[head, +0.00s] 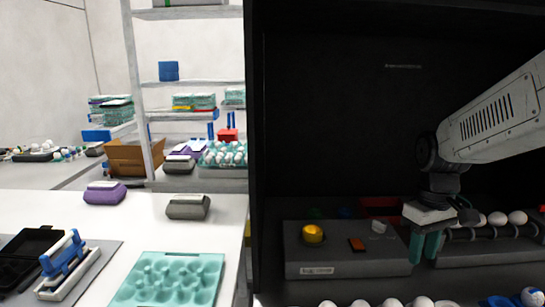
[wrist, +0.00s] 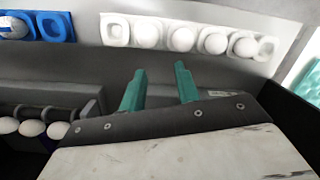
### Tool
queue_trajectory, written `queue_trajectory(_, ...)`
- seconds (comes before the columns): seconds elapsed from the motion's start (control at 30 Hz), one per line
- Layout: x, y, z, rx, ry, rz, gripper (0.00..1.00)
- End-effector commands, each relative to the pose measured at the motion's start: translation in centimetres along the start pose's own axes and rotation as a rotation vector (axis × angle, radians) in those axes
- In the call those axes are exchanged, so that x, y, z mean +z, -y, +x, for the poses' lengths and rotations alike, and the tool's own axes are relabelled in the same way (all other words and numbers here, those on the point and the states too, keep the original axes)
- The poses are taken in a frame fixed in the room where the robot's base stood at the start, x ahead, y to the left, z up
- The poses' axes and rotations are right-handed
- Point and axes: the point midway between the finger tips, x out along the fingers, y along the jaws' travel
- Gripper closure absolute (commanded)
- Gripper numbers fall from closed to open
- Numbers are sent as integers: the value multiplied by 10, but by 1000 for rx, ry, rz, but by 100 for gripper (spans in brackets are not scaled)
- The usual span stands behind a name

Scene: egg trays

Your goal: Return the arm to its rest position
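My arm (head: 490,118) reaches in from the right of the head view, inside a dark cabinet. My gripper (head: 425,256) points down beside the right end of a grey box. It also shows in the wrist view (wrist: 160,70), with its two teal fingers apart and nothing between them. A white tray (wrist: 117,31) with several white eggs lies beyond the fingertips in the wrist view. Whether the fingers touch the grey box cannot be told.
The grey box (head: 345,265) carries a yellow button (head: 312,234). A rack (head: 490,252) with several eggs stands right of my gripper. A blue tray (wrist: 52,27) lies at the upper left. A white table (head: 225,228) with a teal egg tray (head: 172,280) is outside the cabinet, left.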

Motion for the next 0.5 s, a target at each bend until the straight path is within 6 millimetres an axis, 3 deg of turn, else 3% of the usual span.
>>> queue_trajectory(0.3, 85, 54, -21, 14, -28, 247, 68)
queue_trajectory(0.5, 143, 87, -24, 28, -92, 356, 68)
